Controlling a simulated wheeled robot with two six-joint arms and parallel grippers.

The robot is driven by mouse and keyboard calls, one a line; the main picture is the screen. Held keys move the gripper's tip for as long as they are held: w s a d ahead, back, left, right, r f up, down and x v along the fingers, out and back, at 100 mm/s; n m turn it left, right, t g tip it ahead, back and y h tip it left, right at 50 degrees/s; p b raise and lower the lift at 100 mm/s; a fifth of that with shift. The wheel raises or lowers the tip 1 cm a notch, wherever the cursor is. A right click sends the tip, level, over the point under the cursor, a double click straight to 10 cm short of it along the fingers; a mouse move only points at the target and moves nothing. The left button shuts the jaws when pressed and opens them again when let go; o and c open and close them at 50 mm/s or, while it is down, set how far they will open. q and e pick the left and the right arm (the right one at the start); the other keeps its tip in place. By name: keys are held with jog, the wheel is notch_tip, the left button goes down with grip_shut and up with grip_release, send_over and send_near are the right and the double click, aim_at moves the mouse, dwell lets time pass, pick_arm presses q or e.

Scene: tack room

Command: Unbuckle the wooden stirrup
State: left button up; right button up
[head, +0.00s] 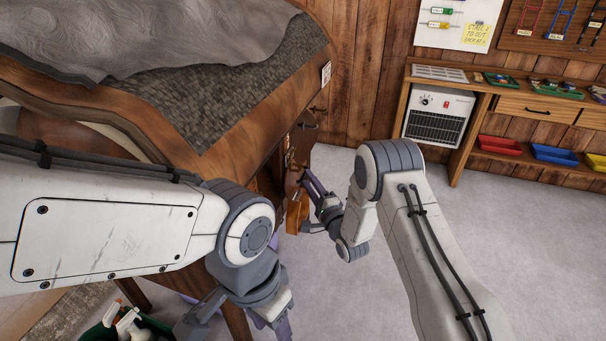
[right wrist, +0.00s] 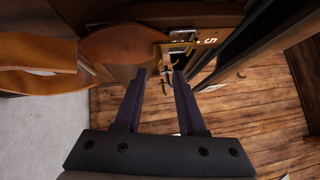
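The wooden stirrup (head: 297,213) hangs at the saddle's near right side in the head view, partly hidden by my arms. An orange-brown curved piece that looks like it shows at the left in the right wrist view (right wrist: 38,66). In the head view the right gripper (head: 309,188) is beside the saddle.
The large saddle (head: 245,140) with grey fleece fills the left. A green bin (head: 95,334) with bottles stands at bottom left. A wooden workbench (head: 455,157) with a heater (head: 436,128) stands at the back right. The grey floor (head: 545,235) at right is clear.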

aim_at(301, 169)
jog(key=shift+x, duration=2.25)
grip_shut()
jog(key=shift+r, duration=0.1)
